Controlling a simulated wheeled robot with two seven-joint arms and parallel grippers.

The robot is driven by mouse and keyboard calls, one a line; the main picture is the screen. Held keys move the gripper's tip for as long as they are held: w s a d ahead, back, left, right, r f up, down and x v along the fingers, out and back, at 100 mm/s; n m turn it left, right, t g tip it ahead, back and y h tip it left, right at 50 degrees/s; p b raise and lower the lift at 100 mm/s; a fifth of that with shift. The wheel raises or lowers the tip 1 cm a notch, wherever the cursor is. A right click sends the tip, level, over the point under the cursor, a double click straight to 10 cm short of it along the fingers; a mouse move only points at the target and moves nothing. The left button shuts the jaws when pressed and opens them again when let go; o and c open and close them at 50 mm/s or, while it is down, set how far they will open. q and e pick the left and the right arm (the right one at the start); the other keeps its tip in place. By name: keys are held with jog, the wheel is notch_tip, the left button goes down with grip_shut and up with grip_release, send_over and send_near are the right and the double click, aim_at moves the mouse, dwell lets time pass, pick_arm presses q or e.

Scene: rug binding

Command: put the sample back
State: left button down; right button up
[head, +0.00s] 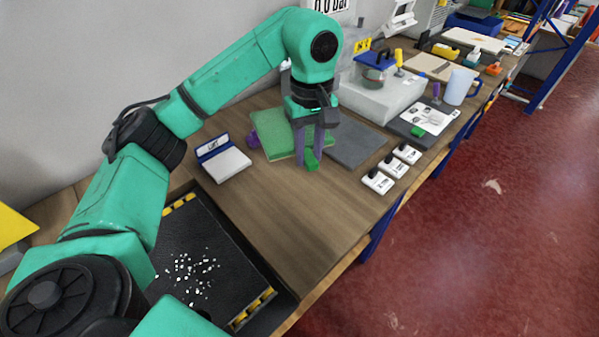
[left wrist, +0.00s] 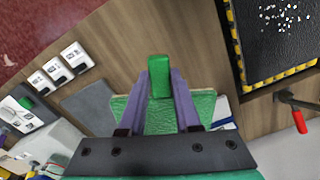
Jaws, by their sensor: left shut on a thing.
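My left gripper (head: 308,158) has purple fingers pointing down and is shut on a small green block (head: 312,163). The block also shows between the fingertips in the left wrist view (left wrist: 159,76). In the head view the gripper is in front of a green slab (head: 272,136) and a dark grey mat (head: 357,145). The slab is partly hidden by the fingers in the left wrist view (left wrist: 158,118). I cannot tell whether the block touches the table. My right gripper is not in view.
A blue-and-white labelled box (head: 224,163) stands left of the slab. A black tray (head: 215,255) with white bits is in front. A grey machine (head: 378,100) stands behind. Bare wood (head: 290,220) lies in front of the gripper.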

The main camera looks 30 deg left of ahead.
pick_arm(q)
notch_tip(320, 180, down, 7)
jog(key=s+d+b, duration=0.2)
jog(key=s, duration=0.1)
jog(key=p, duration=0.2)
send_over(307, 221)
notch_tip(307, 221, down, 7)
jog(key=shift+a+r, duration=0.15)
notch_tip(307, 221, down, 4)
jog(key=shift+f+p, duration=0.15)
jog(key=shift+p, duration=0.3)
jog(key=shift+f, duration=0.4)
jog(key=c, duration=0.6)
grip_release()
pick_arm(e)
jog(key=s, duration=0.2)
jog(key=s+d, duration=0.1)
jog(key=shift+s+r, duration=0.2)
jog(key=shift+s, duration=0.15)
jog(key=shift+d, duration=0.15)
